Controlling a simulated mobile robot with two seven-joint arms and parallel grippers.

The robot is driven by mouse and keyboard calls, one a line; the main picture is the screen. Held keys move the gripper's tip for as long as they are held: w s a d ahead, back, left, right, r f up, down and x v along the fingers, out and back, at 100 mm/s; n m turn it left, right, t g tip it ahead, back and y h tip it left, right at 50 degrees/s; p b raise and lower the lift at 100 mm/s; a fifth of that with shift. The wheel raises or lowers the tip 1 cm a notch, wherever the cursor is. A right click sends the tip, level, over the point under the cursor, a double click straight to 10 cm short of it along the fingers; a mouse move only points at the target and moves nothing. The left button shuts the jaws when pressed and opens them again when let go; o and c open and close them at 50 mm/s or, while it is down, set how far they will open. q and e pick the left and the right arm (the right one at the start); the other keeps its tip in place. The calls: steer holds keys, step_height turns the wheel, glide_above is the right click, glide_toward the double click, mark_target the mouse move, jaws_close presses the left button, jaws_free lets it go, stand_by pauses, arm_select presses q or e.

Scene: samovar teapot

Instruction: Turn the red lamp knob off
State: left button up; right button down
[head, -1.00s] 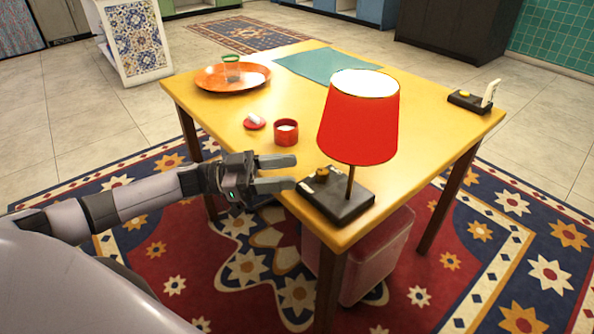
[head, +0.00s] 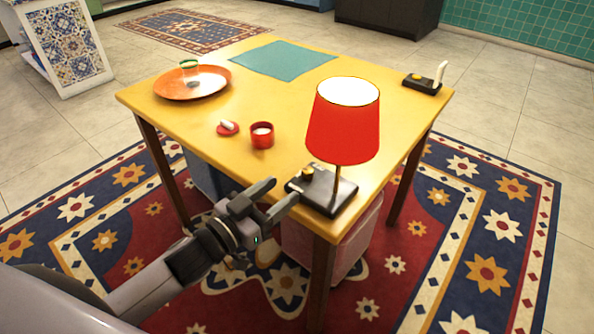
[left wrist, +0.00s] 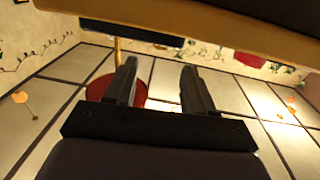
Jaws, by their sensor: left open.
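The lamp with the red shade (head: 343,130) stands upright near the front corner of the yellow table. Its black base (head: 332,198) carries a small yellow knob (head: 307,172) and a small light piece on its left part. My left gripper (head: 283,192) is open and empty, its fingertips just left of the base at the table's edge, pointing up and right. Contact with the base cannot be told. In the left wrist view, which appears upside down, the red shade (left wrist: 104,88) shows partly behind one finger, with the dark base above it. The knob cannot be made out there. My right gripper is not in view.
On the yellow table (head: 220,95) are a red cup (head: 262,135), a small red lid-like piece (head: 228,128), an orange plate (head: 210,92) with a glass, a teal cloth (head: 283,60) and a black switch box (head: 423,84). A translucent bin (head: 352,250) stands underneath.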

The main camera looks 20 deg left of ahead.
mark_target(304, 174)
arm_select(q)
steer(key=shift+x, duration=3.5)
steer(key=shift+f, duration=0.1)
jaws_close()
